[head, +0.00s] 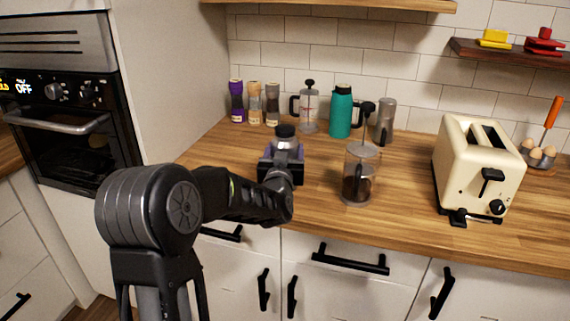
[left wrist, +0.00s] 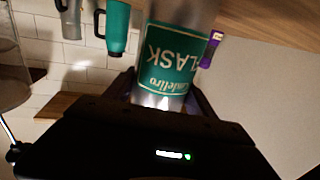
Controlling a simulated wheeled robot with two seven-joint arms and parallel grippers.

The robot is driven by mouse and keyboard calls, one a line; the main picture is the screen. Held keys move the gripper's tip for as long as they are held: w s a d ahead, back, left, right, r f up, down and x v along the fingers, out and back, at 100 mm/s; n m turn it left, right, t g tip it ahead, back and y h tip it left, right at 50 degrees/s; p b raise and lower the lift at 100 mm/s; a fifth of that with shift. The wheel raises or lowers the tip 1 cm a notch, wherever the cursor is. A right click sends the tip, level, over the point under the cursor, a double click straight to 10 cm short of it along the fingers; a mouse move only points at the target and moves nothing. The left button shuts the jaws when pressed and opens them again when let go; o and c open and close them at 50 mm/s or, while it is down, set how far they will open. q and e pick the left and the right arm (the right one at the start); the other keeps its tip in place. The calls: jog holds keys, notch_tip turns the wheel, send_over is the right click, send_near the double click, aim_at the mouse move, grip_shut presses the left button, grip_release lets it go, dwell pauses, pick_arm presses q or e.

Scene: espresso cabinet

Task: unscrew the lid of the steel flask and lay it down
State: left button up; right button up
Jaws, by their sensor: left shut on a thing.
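The steel flask (left wrist: 178,65) fills the middle of the left wrist view, with a green label whose lettering is upside down in that picture. In the head view its dark lid (head: 285,131) shows on top, above my left gripper (head: 283,162). The flask looks upright. The left gripper (left wrist: 165,105) is shut around the flask's upper part, below the lid. Its body hides most of the flask in the head view, and the lid is hidden in the left wrist view. My right gripper is not in view.
A glass French press (head: 361,177) stands close right of the flask. Behind are spice grinders (head: 254,103), another press (head: 310,109), a teal jug (head: 341,112) and a steel jug (head: 385,121). A cream toaster (head: 477,165) stands right. Counter left of the flask is clear.

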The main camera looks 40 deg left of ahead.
aim_at(285, 127)
pick_arm(q)
jog(key=shift+r, duration=0.1)
jog(key=c, duration=0.6)
jog(key=shift+c, duration=0.2)
notch_tip(285, 127, up, 10)
jog(key=shift+p, duration=0.35)
jog(key=o, duration=1.3)
jog(key=shift+c, duration=0.2)
grip_shut()
